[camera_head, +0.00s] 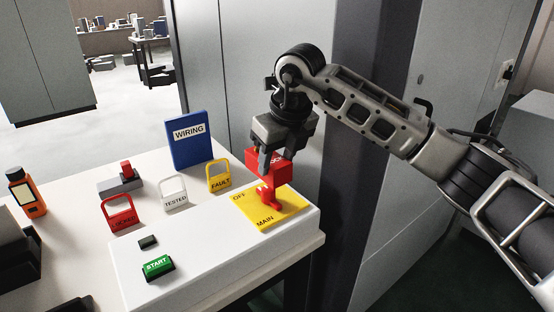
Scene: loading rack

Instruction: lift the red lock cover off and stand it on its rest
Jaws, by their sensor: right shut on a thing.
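The red lock cover (262,166) is a small red block with partly hidden white lettering. My right gripper (278,150) is shut on it from above. The cover is at the back part of the yellow plate (289,211) marked OFF and MAIN. A red switch handle (270,198) stands on the plate just below and in front of the cover. I cannot tell whether cover and handle touch. A grey block (119,187) with a small red piece (126,169) on it lies at the left; I cannot tell whether it is the rest. My left gripper is out of view.
On the white table (86,219) stand red, white TESTED (174,202) and yellow FAULT (219,186) tags, and a blue WIRING binder (193,152). The raised white panel (205,262) carries a green START button (158,268). An orange-black device (27,192) stands far left. Grey cabinets are behind.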

